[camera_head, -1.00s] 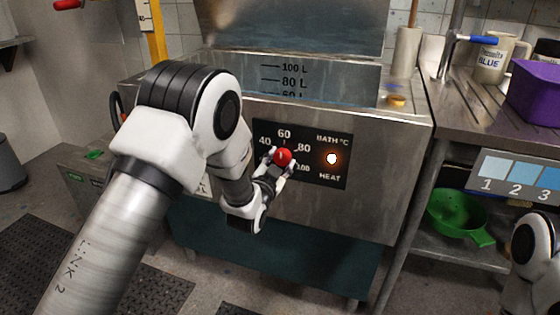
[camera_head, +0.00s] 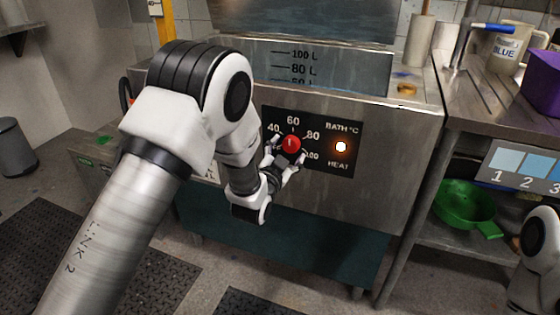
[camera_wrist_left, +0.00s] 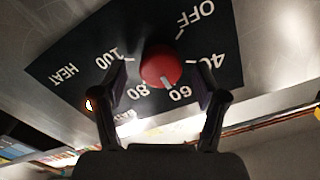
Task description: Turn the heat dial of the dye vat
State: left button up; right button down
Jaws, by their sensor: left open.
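The dye vat (camera_head: 395,175) is a large steel tank with a black control plate (camera_head: 352,128) on its front. The red heat dial (camera_head: 291,144) sits on that plate, ringed by temperature numbers. In the left wrist view the dial (camera_wrist_left: 160,66) shows a pale pointer mark toward 60, slightly on the 80 side. My left gripper (camera_head: 286,156) is open at the dial. In the left wrist view its fingers (camera_wrist_left: 160,88) stand on either side of the dial, with gaps visible. My right gripper is out of view; only part of that arm shows at the lower right.
An orange lamp (camera_head: 341,147) glows right of the dial. A steel bench (camera_head: 480,107) stands to the right with a purple bin (camera_head: 542,85) and a jug (camera_head: 503,50). A green colander (camera_head: 464,207) sits on its lower shelf. Dark mats lie on the floor.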

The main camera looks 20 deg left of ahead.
pick_arm(q)
jog(key=s, duration=1)
jog(key=shift+s+a, duration=0.15)
jog(key=shift+s, duration=0.15)
